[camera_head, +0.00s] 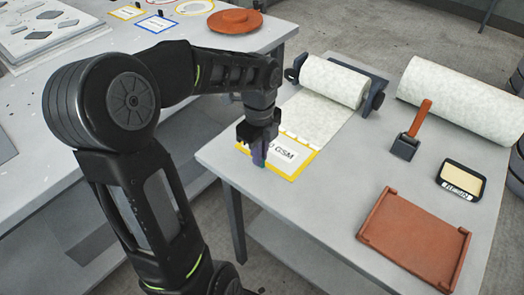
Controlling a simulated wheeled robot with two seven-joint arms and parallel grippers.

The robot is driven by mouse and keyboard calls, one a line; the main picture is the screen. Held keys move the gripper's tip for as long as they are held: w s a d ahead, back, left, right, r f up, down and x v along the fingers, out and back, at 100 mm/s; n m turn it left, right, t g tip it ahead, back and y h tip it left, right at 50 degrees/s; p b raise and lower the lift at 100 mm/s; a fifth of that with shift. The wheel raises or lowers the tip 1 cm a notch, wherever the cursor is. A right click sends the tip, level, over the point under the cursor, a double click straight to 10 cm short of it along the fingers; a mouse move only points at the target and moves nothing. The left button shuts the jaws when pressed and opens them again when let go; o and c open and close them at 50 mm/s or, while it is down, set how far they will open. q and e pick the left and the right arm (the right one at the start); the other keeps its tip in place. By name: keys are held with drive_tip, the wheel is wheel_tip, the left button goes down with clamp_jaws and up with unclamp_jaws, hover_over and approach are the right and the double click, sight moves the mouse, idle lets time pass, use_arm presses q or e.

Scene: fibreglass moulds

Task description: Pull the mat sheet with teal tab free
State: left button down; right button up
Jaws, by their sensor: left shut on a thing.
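The pale mottled mat sheet (312,118) runs from its roll (334,82) toward the table's near left corner. White torn-looking edges show at its near end, beside a yellow-bordered card (299,168) marked GSM. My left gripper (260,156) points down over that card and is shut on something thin. A bit of teal and purple shows at its fingertips; the fingers hide most of it, so I cannot tell how the tab joins the sheet. My right gripper is not in view.
The roll sits in a dark holder (376,100). A larger mat roll (460,100), an orange-handled tool (405,147), a black-framed pad (461,180) and a brown tray (414,240) lie to the right. The grey tabletop (335,190) is bare between card and tray.

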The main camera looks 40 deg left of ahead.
use_arm(q)
drive_tip(key=shift+s, duration=1.85)
drive_tip(key=shift+r, duration=0.1)
drive_tip(key=shift+r+p, duration=2.35)
drive_tip(key=shift+r, duration=0.1)
